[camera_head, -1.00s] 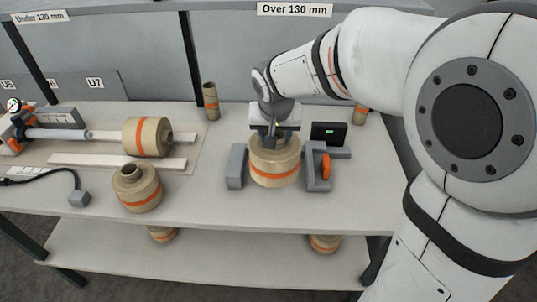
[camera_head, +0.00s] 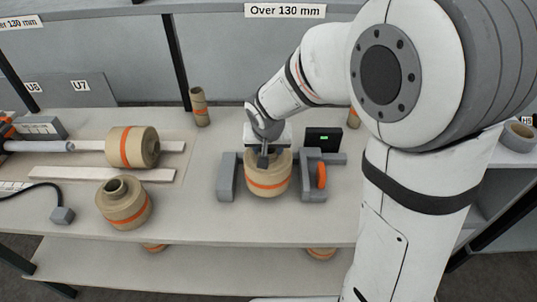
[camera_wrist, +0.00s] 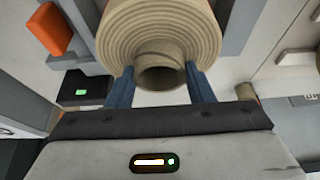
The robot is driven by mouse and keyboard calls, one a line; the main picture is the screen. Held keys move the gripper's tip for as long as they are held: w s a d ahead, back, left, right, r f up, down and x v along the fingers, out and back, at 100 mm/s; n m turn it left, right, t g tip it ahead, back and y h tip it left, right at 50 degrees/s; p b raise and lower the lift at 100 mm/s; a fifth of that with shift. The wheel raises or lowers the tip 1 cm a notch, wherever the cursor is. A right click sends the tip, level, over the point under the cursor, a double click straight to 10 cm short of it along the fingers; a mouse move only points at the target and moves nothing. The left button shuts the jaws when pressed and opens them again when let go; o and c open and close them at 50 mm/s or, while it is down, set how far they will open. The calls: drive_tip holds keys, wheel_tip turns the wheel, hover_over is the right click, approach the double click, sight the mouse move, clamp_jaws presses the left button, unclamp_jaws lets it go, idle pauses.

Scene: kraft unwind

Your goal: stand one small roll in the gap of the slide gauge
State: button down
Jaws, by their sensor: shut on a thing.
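A small kraft roll (camera_head: 268,183) with an orange band stands upright in the gap of the grey slide gauge. The gauge's left jaw (camera_head: 227,178) is beside it on the left, and the right jaw (camera_head: 312,183) with an orange knob (camera_head: 321,175) is on the right. My gripper (camera_head: 266,158) is above the roll, shut on its core. In the wrist view the two blue fingers (camera_wrist: 160,80) flank the core of the roll (camera_wrist: 160,25). Whether the roll's base touches the table cannot be told.
Another small roll (camera_head: 124,208) stands upright front left. A roll on its side (camera_head: 133,148) lies behind it by a shaft and white strips. A narrow tube (camera_head: 200,107) stands at the back. A small display (camera_head: 323,138) is behind the gauge. Bare table lies left of the gauge.

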drive_tip(key=shift+f, duration=1.35)
drive_tip(key=shift+a+f, duration=0.1)
drive_tip(key=shift+f, duration=0.05)
drive_tip(key=c, duration=0.7)
unclamp_jaws()
